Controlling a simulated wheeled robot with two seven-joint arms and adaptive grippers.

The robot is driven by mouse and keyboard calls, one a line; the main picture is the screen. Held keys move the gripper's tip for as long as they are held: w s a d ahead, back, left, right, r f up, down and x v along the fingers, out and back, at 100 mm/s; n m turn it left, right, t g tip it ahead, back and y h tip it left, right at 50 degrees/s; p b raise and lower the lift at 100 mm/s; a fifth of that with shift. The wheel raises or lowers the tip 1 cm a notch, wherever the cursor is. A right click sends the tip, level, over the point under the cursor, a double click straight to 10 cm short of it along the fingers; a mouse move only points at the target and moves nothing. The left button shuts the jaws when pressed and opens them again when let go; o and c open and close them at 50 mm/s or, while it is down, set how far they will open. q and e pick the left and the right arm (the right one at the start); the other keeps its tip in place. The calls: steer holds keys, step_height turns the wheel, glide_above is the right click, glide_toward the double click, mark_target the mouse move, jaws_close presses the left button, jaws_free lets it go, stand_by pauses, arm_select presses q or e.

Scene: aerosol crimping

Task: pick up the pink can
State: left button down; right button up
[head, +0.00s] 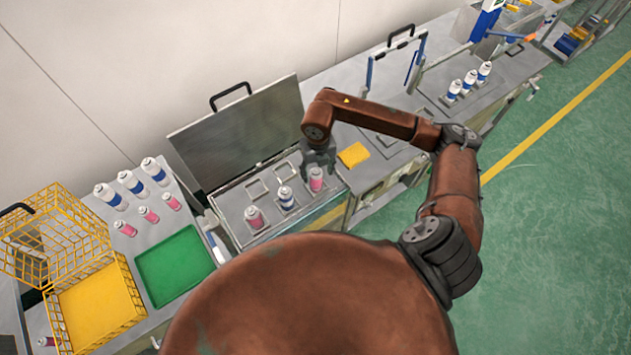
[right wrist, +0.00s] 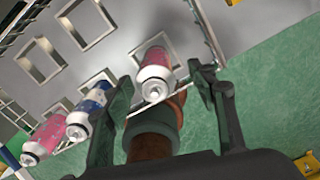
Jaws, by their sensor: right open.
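A pink can (head: 316,183) with a white top stands at the right end of the grey slotted fixture (head: 232,205), directly below my right gripper (head: 318,158). In the right wrist view, this pink can (right wrist: 155,66) sits in a square slot and shows between the two spread fingers of the right gripper (right wrist: 160,80). I cannot tell whether a finger touches it. A blue-and-white can (head: 286,198) and another pink can (head: 254,219) stand in the fixture to its left. My left gripper is not in view.
A raised grey lid (head: 240,132) stands behind the fixture. A yellow pad (head: 353,154) lies to its right. On the left bench are several pink and blue-white cans, a green tray (head: 172,266) and a yellow wire basket (head: 60,235). Three cans stand farther right.

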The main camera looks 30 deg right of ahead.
steer(key=f, duration=0.1)
steer(key=f+p, duration=0.1)
steer(key=f, duration=0.3)
steer(key=shift+w+a+f+p, duration=0.1)
steer(key=shift+w+a+p, duration=0.15)
steer(key=shift+p, duration=0.1)
steer(key=shift+f, duration=0.3)
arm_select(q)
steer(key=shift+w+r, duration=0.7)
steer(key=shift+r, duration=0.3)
arm_select(e)
steer(key=shift+c, duration=0.3)
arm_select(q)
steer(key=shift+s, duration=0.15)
arm_select(e)
steer(key=c, duration=1.3)
